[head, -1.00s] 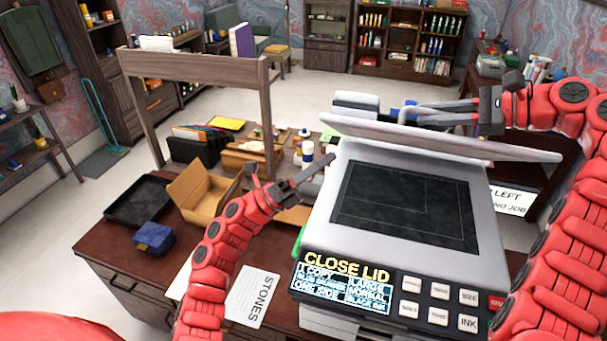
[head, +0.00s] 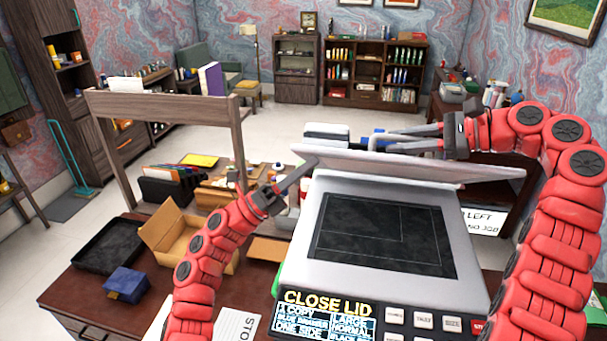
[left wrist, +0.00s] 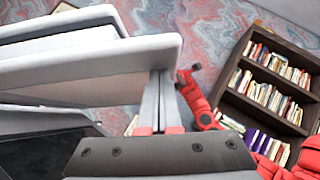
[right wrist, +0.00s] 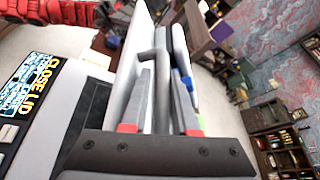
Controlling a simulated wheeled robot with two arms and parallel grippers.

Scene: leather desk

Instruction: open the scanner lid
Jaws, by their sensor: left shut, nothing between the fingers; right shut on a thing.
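The scanner (head: 300,275) stands on the desk with its dark glass (head: 380,230) uncovered and "CLOSE LID" on its display. Its pale lid (head: 430,168) is raised and tilted above the back of the glass. My right gripper (head: 385,142) is at the lid's upper side, shut on a grey grip part of it; the fingers straddle this part in the right wrist view (right wrist: 160,95). My left gripper (head: 312,162) is shut and empty by the lid's left corner. Its fingertips are close to the lid's underside in the left wrist view (left wrist: 158,78); contact is unclear.
An open cardboard box (head: 185,235), a black tray (head: 110,245) and a blue box (head: 127,284) lie left on the desk. A wooden shelf frame (head: 165,105) stands behind them. Bottles and folders sit behind the left arm. Space above the lid looks clear.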

